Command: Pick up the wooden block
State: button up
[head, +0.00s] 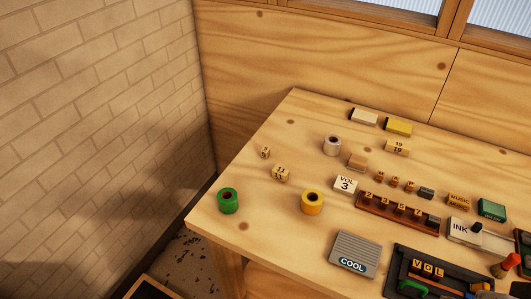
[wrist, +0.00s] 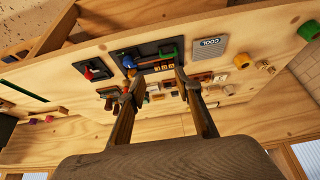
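A plain, light brown wooden block (head: 357,162) lies on the table in the head view. It sits between the silver-grey foil roll (head: 332,145) and the white "VOL 3" block (head: 345,184). Other small wooden blocks carry printed marks, such as the one at the left (head: 281,174). My gripper (wrist: 157,88) shows in the wrist view with its two fingers well apart, and no object is visibly held between them. The table beyond the fingers looks upside down there. I cannot single out the plain block in that view. My gripper is not seen in the head view.
A green roll (head: 228,200) and a yellow roll (head: 312,201) stand near the front left. A grey "COOL" plate (head: 355,254), a dark "VOL" tray (head: 400,258) and a brown rack of stamps (head: 372,212) fill the front right. The table's left part is mostly clear.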

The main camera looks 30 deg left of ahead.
jog(key=w+a+r+m+t+y, duration=0.35)
jog(key=w+a+m, duration=0.45)
jog(key=w+a, duration=0.75)
jog(key=w+a+r+m+t+y, duration=0.25)
jog(key=w+a+r+m, duration=0.4)
jog(key=w+a, duration=0.9)
jog(key=w+a+f+m+t+h, duration=0.1)
jog(key=w+a+f+m, duration=0.25)
jog(key=a+m, duration=0.2)
jog(key=w+a+f+m, duration=0.3)
jog(key=a+f+m, duration=0.15)
jog(key=a, duration=0.25)
jog(key=s+a+f+m+h, duration=0.2)
jog(key=a+f+m, duration=0.2)
jog(key=f, duration=0.3)
jog(key=s+a+f+m+h, duration=0.1)
jog(key=a+f+m+h, duration=0.1)
jog(key=f+m, duration=0.4)
jog(key=shift+s+a+f+m+t, duration=0.4)
jog(key=shift+a+f, duration=0.3)
jog(key=shift+a, duration=0.15)
